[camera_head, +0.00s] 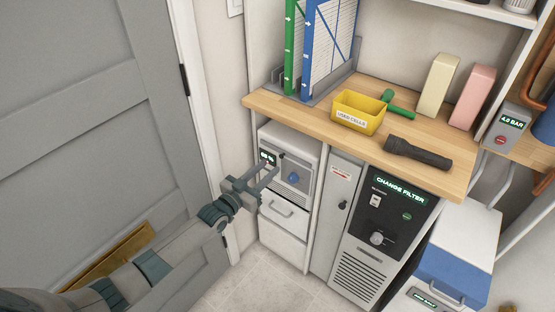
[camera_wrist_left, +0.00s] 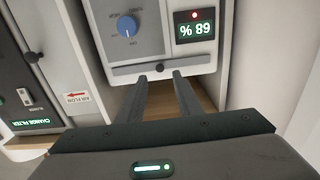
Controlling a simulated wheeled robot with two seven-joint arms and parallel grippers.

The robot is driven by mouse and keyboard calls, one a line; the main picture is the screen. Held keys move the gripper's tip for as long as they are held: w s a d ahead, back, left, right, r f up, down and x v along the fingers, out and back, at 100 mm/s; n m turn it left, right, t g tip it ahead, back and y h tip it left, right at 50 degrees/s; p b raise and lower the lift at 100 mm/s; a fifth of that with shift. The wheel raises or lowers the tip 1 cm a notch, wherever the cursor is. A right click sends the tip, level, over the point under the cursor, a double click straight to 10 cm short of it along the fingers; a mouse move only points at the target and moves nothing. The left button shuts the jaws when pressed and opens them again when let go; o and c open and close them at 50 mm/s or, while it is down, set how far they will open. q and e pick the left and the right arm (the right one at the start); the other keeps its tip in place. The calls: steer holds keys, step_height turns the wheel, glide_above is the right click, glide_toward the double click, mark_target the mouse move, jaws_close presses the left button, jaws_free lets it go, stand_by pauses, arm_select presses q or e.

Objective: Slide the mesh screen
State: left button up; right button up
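A green-framed panel (camera_head: 291,45) and a blue-framed panel (camera_head: 325,50) with white gridded, mesh-like faces stand upright in a grey rack on the wooden counter. I cannot tell for certain which thing is the mesh screen. My left gripper (camera_head: 271,171) is below the counter, at the front of a white cabinet unit (camera_head: 306,147) with a blue knob. In the left wrist view the left gripper (camera_wrist_left: 160,78) is open and empty, its two fingers apart. Its tips are close to a dark bar (camera_wrist_left: 150,68) with a small knob, below the percent display (camera_wrist_left: 195,31). My right gripper is out of view.
On the counter (camera_head: 275,110) are a yellow bin (camera_head: 360,110), a black flashlight (camera_head: 418,152), a green-handled tool (camera_head: 398,104) and two upright blocks. A dark "CHANGE FILTER" panel (camera_head: 385,215) is to the right. A grey door (camera_head: 95,125) is at left; the floor (camera_head: 275,280) in front is clear.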

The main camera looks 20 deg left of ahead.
mark_target(280, 157)
arm_select(q)
steer(key=shift+x, duration=3.2)
jaws_close()
